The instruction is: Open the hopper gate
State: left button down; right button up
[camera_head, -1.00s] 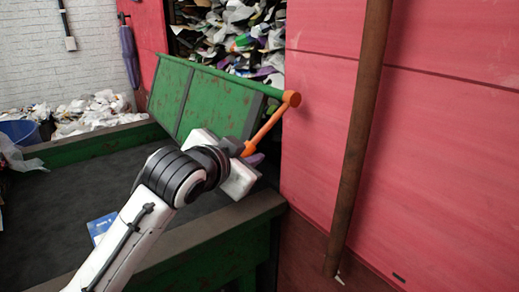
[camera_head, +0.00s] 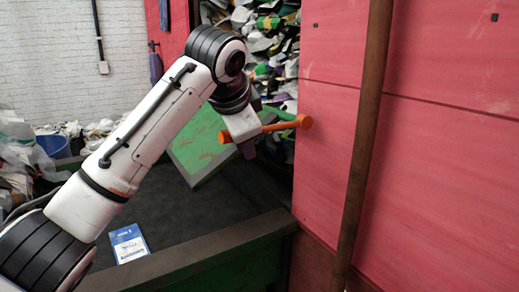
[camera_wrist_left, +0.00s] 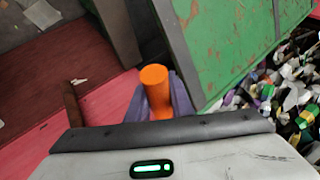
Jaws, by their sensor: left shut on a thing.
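The green hopper gate (camera_head: 203,150) is a rusty panel hinged near the red wall. It stands tilted, partly behind my left arm; it also shows in the left wrist view (camera_wrist_left: 222,45). An orange lever (camera_head: 275,127) with a round hub at its right end is joined to the gate's green rod. My left gripper (camera_head: 247,146) is shut on the lever, and in the left wrist view the orange handle end (camera_wrist_left: 156,88) sits between the purple-grey fingers. My right gripper is not in view.
Piled waste (camera_head: 270,40) fills the opening behind the gate. The red wall (camera_head: 440,150) and a rusty pole (camera_head: 362,150) stand right. A blue and white packet (camera_head: 129,244) lies on the dark belt (camera_head: 185,215). The green belt edge (camera_head: 215,255) runs in front.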

pick_arm(q)
jog(key=shift+r, duration=0.25)
jog(key=c, duration=1.6)
grip_release()
jog(key=shift+o, duration=0.2)
jog(key=shift+f, duration=0.1)
jog(key=b+v, duration=0.1)
jog(key=v, duration=0.9)
jog(key=shift+b, duration=0.35)
